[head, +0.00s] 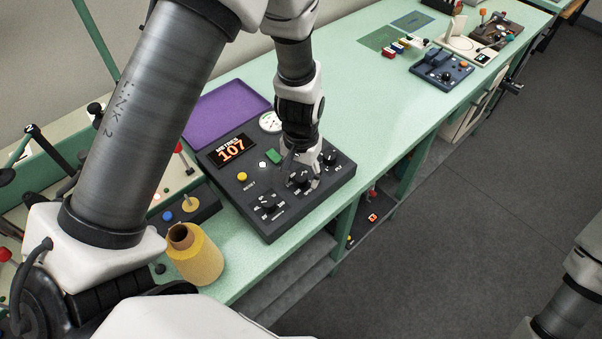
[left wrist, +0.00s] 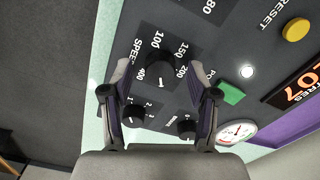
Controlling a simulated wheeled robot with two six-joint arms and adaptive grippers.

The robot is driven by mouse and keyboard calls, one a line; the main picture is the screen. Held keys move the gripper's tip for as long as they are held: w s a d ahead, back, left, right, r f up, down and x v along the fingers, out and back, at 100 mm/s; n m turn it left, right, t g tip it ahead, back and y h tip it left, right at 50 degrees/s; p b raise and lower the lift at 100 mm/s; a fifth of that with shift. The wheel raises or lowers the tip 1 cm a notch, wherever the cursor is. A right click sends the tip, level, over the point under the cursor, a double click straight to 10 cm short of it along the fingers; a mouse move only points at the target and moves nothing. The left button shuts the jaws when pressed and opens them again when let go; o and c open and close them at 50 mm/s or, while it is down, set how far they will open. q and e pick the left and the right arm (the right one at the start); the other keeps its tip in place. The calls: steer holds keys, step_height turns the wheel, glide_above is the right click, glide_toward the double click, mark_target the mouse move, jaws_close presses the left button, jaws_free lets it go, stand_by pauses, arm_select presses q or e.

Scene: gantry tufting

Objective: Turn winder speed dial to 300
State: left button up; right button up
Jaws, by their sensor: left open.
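The winder control box (head: 225,181) is a dark panel on the green bench, with an orange readout of 107. Its black speed dial (left wrist: 160,76) shows between my fingers in the left wrist view. Around it I read 100, 150, 200 and 400; the 300 label is not readable. A white mark on the dial points toward the bottom of that picture, the side away from 100. My left gripper (left wrist: 158,66) is open, one finger on each side of the dial; contact is not clear. In the head view the gripper (head: 301,172) partly covers the dial. My right gripper is out of view.
Two smaller black knobs (left wrist: 135,113) (left wrist: 187,127), a green button (left wrist: 232,93) and a gauge (left wrist: 237,132) sit close by. A yellow cone (head: 195,259) stands left of the box. A purple tray (head: 222,108) lies behind.

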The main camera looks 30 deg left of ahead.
mark_target(301, 177)
arm_select(q)
step_height(301, 177, up, 11)
steer(key=shift+r, duration=0.2)
steer(key=shift+w, duration=0.1)
